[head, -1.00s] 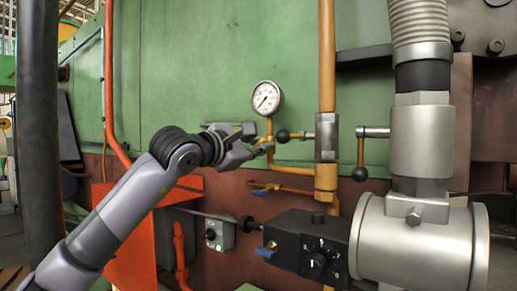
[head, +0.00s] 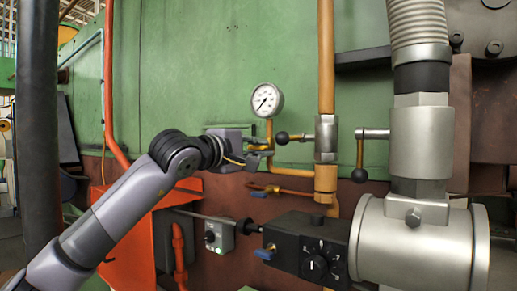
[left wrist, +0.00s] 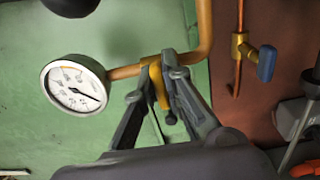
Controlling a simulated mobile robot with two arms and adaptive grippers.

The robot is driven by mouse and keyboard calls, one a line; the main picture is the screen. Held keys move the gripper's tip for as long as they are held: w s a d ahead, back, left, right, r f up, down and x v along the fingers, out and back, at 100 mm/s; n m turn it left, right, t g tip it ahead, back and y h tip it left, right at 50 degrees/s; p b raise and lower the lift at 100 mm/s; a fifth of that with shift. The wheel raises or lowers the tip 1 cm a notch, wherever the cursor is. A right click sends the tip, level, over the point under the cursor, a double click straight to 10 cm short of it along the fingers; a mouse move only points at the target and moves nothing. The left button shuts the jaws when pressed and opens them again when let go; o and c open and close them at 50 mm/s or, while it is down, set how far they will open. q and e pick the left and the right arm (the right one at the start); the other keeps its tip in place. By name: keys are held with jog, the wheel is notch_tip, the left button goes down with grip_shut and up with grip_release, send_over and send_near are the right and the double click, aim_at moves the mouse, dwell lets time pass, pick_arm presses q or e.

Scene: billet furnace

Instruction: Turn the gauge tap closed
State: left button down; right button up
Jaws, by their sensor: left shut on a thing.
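The pressure gauge (head: 267,99) has a white dial and sits on a thin copper-coloured pipe against the green wall. It also shows in the left wrist view (left wrist: 76,84). The gauge tap (left wrist: 151,78) is a brass-coloured body on that pipe, beside the gauge. My left gripper (head: 268,147) is at the tap, below the gauge in the head view. In the left wrist view its two fingers (left wrist: 165,72) are shut on the tap, one on each side. The fingers hide most of the tap and its handle. My right gripper is not in view.
A blue-handled valve (head: 264,190) is just below my gripper. A ball-ended lever (head: 283,136) stands close to its right, by the vertical yellow pipe (head: 326,60). A black box with a dial (head: 310,245) and a large metal fitting (head: 412,245) are lower right.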

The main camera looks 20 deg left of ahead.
pick_arm(q)
jog(key=shift+f, duration=0.1)
dwell(0.3)
jog(key=c, duration=1.7)
grip_release()
jog(key=v, duration=1.2)
